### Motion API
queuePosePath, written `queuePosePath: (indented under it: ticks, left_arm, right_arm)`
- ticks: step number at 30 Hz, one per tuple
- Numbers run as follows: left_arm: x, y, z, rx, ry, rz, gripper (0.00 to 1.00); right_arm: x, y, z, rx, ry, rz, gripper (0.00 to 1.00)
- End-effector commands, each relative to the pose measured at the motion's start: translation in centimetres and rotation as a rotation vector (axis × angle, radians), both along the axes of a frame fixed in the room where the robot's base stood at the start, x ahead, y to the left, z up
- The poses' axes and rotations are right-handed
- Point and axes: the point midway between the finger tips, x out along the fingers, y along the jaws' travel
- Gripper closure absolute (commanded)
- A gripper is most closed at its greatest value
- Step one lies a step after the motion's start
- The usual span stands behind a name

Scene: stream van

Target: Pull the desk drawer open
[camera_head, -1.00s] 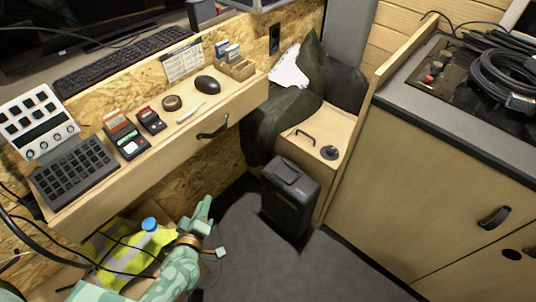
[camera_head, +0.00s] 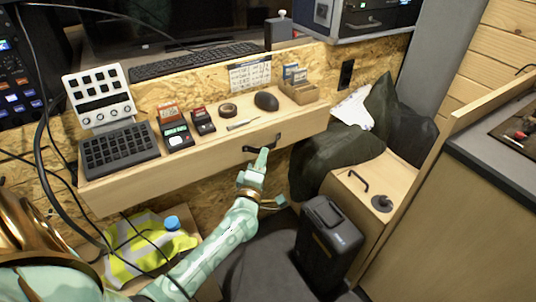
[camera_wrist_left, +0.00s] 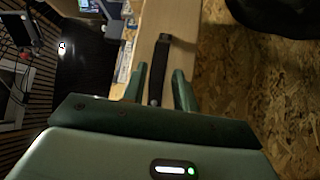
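The desk drawer (camera_head: 205,158) is a light wooden front under the desk top and looks shut. Its dark bar handle (camera_head: 262,146) sits at the right part of the front. My left gripper (camera_head: 262,160) is just below and in front of the handle, reaching up toward it. In the left wrist view, the handle (camera_wrist_left: 160,65) runs between the two green fingers (camera_wrist_left: 158,88), which are apart on either side of it. I cannot tell whether they touch it. My right gripper is not in view.
The desk top holds a keypad (camera_head: 118,148), card readers (camera_head: 176,135), a tape roll (camera_head: 228,110) and a mouse (camera_head: 266,101). A yellow vest (camera_head: 140,245) lies below the desk. Dark floor lies between.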

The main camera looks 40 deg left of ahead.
Motion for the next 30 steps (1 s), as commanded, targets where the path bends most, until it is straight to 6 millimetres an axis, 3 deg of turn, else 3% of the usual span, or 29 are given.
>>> queuePosePath:
  ticks: [6, 17, 20, 21, 26, 30]
  left_arm:
    - [2.8, 1.1, 0.3, 0.002, 0.001, 0.0, 0.71]
    - [3.3, 1.3, 0.5, 0.002, 0.002, -0.001, 0.71]
    - [3.3, 1.3, 0.5, 0.002, 0.002, -0.001, 0.96]
    - [3.3, 1.3, 0.5, 0.002, 0.002, -0.001, 1.0]
    - [3.3, 1.3, 0.5, 0.002, 0.002, -0.001, 1.0]
    - [2.6, -0.3, 0.6, -0.002, 0.003, -0.002, 1.0]
  right_arm:
    - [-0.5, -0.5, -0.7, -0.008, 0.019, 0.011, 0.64]
    - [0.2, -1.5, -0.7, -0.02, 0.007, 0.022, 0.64]
    - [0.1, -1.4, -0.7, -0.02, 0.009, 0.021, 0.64]
    - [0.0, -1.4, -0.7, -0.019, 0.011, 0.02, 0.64]
    - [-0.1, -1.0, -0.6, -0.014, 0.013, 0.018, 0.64]
    - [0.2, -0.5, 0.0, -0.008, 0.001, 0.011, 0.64]
